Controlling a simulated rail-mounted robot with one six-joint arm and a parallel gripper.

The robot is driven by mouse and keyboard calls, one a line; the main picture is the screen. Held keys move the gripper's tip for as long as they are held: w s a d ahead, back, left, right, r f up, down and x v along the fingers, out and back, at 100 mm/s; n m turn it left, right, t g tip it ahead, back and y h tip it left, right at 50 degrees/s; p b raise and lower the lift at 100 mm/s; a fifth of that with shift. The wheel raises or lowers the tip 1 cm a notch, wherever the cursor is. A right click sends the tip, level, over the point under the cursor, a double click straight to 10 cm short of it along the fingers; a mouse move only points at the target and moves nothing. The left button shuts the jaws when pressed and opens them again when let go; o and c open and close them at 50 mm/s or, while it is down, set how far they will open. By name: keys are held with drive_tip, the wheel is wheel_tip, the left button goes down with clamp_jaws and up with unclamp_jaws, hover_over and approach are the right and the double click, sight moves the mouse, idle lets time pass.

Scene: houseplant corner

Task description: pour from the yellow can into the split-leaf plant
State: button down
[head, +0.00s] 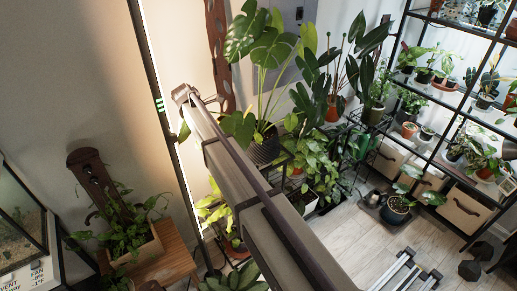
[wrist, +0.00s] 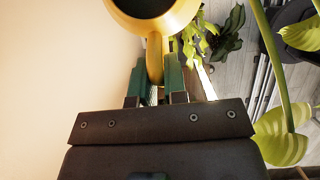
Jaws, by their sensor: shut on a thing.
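The yellow can (wrist: 182,24) is at the top of the wrist view, cut off by the frame edge. Its dark round opening faces the camera and its handle points down toward me. My gripper (wrist: 155,84) is shut on this handle, with a green finger on each side. The can's spout and contents are not visible. The split-leaf plant (head: 270,48) stands beyond my arm in the head view, with large broad leaves and a dark ribbed pot (head: 263,150). My arm hides part of it. I cannot make out my gripper or the can in the head view.
Large green leaves (wrist: 280,138) and a stem are close on the right in the wrist view. A plain wall fills its left. Several other potted plants crowd around the split-leaf plant. A wooden bench (head: 165,262) with a planter is at lower left; black shelves (head: 448,100) stand right.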

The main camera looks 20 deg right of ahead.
drive_tip(key=shift+r, duration=0.1)
drive_tip(key=a+r+p, duration=0.1)
drive_tip(key=a, duration=0.1)
drive_tip(key=a+r+p, duration=0.2)
drive_tip(key=shift+s, duration=0.4)
drive_tip(key=shift+d, duration=0.1)
idle(0.3)
